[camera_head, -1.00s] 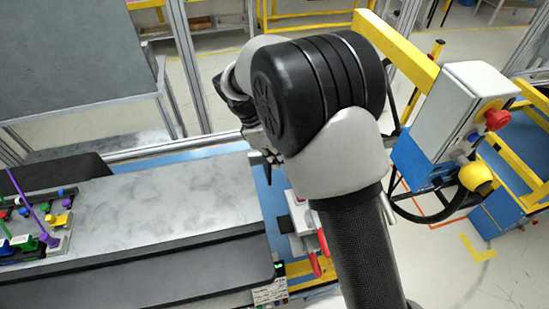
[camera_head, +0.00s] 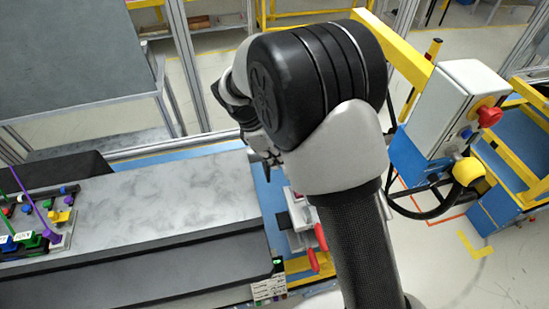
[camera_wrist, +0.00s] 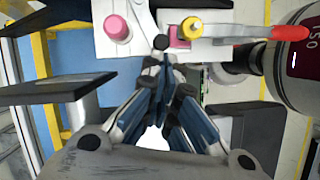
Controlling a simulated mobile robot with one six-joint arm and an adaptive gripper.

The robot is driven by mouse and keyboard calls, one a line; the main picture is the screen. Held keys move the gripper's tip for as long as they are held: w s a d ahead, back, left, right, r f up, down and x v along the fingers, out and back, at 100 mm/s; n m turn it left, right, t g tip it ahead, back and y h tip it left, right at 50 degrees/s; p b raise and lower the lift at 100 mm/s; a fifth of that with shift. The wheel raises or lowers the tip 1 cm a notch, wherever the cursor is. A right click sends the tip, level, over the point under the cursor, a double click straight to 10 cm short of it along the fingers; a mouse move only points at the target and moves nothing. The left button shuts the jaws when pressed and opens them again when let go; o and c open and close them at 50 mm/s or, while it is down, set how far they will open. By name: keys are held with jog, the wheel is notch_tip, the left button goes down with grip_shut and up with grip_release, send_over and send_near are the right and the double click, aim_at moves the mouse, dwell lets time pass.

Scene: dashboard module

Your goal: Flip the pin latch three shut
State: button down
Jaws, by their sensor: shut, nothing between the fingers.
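In the wrist view, my gripper (camera_wrist: 167,70) is shut and empty, its blue-sided fingers together just below a white plate (camera_wrist: 137,45). The plate carries a pink knob (camera_wrist: 117,27) at left and a yellow knob (camera_wrist: 192,28) with pink under it. A red-handled lever (camera_wrist: 288,33) lies to the right of the yellow knob. A small black knob (camera_wrist: 161,42) shows just above the fingertips; I cannot tell whether they touch it. In the head view, the red handles (camera_head: 320,237) show beside my arm, which hides much of the fixture. I cannot tell which part is pin latch three.
A long grey panel (camera_head: 170,205) lies left of my arm, with coloured clips and sticks (camera_head: 45,215) at its left end. A control box (camera_head: 455,105) with a red button and a yellow frame stands at right. Dark plates (camera_wrist: 55,90) flank my gripper in the wrist view.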

jog(key=shift+s+d, duration=0.1)
jog(key=shift+s, duration=0.05)
jog(key=shift+s+d+n+t+p, duration=0.5)
jog(key=shift+s+n, duration=0.2)
jog(key=shift+n, duration=0.45)
jog(key=shift+s+d+n+t+p, duration=0.4)
jog(key=shift+s+n, duration=0.25)
jog(key=shift+n, duration=0.5)
jog(key=shift+w+a+p, duration=0.2)
jog(key=shift+w+p, duration=0.15)
jog(key=shift+w, duration=0.4)
jog(key=shift+r, duration=0.1)
